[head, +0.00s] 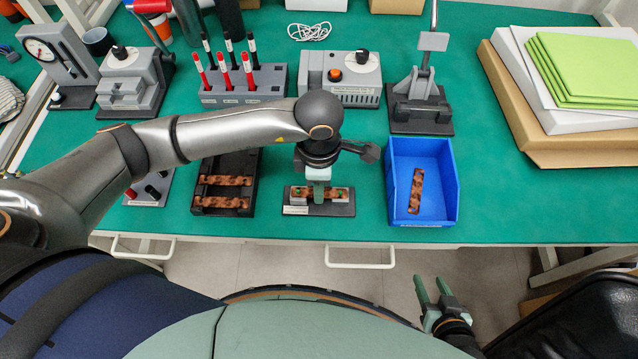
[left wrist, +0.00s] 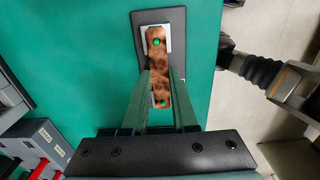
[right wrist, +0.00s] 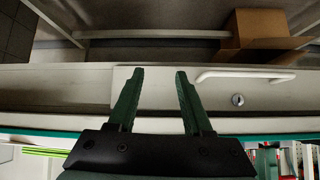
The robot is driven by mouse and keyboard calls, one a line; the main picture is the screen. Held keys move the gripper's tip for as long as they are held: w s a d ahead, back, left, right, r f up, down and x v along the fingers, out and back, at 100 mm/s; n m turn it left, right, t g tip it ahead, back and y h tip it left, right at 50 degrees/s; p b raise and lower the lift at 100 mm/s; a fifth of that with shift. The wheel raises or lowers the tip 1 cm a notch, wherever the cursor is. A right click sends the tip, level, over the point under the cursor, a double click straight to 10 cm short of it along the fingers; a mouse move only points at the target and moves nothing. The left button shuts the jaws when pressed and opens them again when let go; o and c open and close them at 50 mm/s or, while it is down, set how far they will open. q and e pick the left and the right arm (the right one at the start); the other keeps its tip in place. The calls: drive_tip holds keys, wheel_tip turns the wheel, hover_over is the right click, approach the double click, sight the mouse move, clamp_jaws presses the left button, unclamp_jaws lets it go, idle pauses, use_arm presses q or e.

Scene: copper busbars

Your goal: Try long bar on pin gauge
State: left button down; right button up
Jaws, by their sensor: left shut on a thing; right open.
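The long copper bar (left wrist: 157,65) lies along the pin gauge, a dark base plate (left wrist: 176,22) with light end blocks. Green pin tops show at both ends of the bar in the left wrist view. My left gripper (left wrist: 160,85) is shut on the bar from above, near its middle. In the head view, my left gripper (head: 319,190) hides the middle of the bar and gauge (head: 296,210). I cannot tell whether the bar sits fully flat. My right gripper (head: 430,290) is open and empty, off the table's front edge; its fingers (right wrist: 155,90) stand apart in the right wrist view.
A black tray (head: 228,163) with copper bars lies left of the gauge. A blue bin (head: 444,213) holding one bar stands to the right. A marker rack (head: 243,93), a grey box with a knob (head: 345,95) and a clamp fixture (head: 420,120) stand behind.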

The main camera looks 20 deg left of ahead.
use_arm(q)
drive_tip(key=c, duration=0.6)
unclamp_jaws()
drive_tip(key=shift+r+p, duration=0.8)
drive_tip(key=shift+r, duration=0.7)
wheel_tip(320, 180, up, 10)
drive_tip(key=p, duration=0.6)
